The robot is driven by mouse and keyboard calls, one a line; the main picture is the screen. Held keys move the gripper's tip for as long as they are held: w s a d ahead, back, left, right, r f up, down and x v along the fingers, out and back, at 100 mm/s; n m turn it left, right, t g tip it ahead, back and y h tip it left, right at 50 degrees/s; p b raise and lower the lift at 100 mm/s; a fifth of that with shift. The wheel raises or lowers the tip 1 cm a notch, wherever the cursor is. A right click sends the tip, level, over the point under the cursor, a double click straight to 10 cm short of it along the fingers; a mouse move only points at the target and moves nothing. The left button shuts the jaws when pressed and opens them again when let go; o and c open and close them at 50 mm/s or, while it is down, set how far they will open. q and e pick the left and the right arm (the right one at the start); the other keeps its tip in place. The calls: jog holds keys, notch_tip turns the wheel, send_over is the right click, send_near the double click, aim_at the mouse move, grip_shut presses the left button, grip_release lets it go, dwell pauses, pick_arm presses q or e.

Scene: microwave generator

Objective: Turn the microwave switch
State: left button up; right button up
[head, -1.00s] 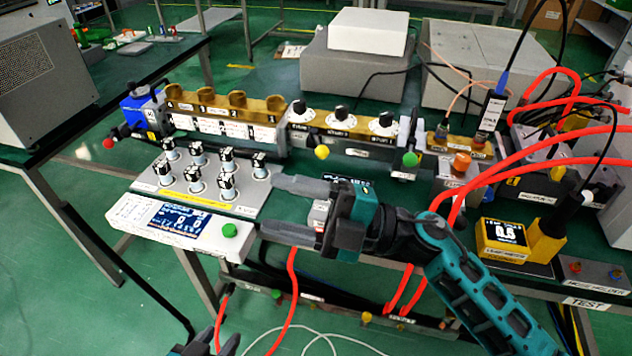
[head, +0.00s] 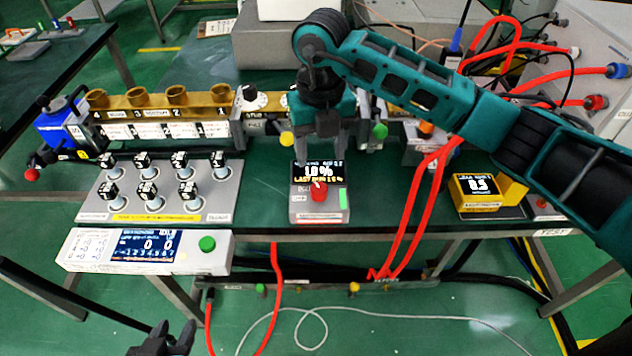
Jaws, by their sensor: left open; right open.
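A small box (head: 335,203) with a lit display and a red knob (head: 318,191) stands near the table's front edge, in the middle of the head view. I cannot tell for sure which control is the microwave switch. My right gripper (head: 331,160) points down just behind this box, with its two fingers apart and nothing seen between them. It is above and behind the red knob, not on it; its fingertips are partly hidden by the display. My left gripper (head: 168,340) is at the bottom edge, below and in front of the table, open and empty.
A panel with several black switches (head: 148,202) stands left of the box. A white controller (head: 75,250) with a green knob (head: 207,243) is in front. A brass waveguide (head: 160,115) runs behind. Red hoses (head: 420,190) and a yellow meter (head: 487,190) are at right.

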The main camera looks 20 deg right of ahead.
aim_at(319, 187)
notch_tip(319, 187, down, 10)
jog(key=shift+f, duration=0.1)
dwell(0.4)
jog(key=c, duration=1)
